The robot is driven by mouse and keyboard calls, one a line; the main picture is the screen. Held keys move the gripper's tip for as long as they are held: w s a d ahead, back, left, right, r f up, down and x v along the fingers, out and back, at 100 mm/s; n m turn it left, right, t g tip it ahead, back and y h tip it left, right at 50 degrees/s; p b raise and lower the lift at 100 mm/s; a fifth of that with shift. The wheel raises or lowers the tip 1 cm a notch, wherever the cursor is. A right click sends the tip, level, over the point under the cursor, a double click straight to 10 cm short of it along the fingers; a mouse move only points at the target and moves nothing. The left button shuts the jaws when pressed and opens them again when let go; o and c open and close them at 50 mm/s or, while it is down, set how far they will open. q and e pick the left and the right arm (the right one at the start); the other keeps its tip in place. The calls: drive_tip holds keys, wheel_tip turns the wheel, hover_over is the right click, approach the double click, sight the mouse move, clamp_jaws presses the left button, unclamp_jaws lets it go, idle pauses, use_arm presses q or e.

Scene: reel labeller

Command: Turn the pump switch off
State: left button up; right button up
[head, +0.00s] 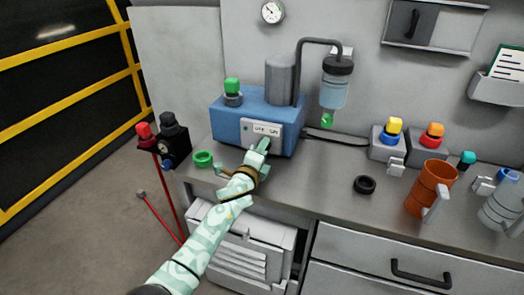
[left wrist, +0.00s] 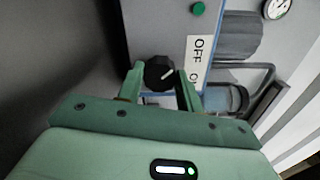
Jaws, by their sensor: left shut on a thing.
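The pump is a blue box (head: 229,122) on the grey worktop, with a grey cylinder and a black pipe on top. Its white front label (head: 262,129) also shows in the left wrist view (left wrist: 199,60), with OFF readable. The pointer slants toward the label's ON end. My left gripper (head: 264,146) is at the pump's front, its two fingers (left wrist: 160,82) on either side of the knob, shut on it. My right gripper is not in view.
A green ring (head: 203,158) lies left of my left arm. A black ring (head: 364,185) and an orange mug (head: 430,188) stand on the worktop to the right. Two grey boxes with yellow (head: 393,126) and red (head: 432,134) buttons sit behind them.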

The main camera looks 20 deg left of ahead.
use_arm(q)
drive_tip(key=shift+f+n, duration=0.15)
drive_tip(key=shift+n, duration=0.25)
drive_tip(key=o, duration=1)
drive_tip(key=shift+s, duration=0.3)
drive_tip(key=s+p, duration=0.1)
drive_tip(key=s, duration=0.1)
drive_tip(key=s+p, duration=0.1)
drive_tip(key=s, duration=0.2)
drive_tip(key=s+p, duration=0.1)
drive_tip(key=s, duration=0.2)
drive_tip(key=shift+s+a+r, duration=0.1)
drive_tip(key=shift+a+r, duration=0.05)
drive_tip(key=shift+r, duration=0.2)
drive_tip(key=s, duration=0.2)
drive_tip(key=s+p, duration=0.1)
drive_tip(key=s, duration=0.4)
drive_tip(key=shift+s+a+f, duration=0.15)
drive_tip(key=shift+s+f, duration=0.1)
drive_tip(key=shift+f, duration=0.05)
drive_tip(key=shift+s, duration=0.1)
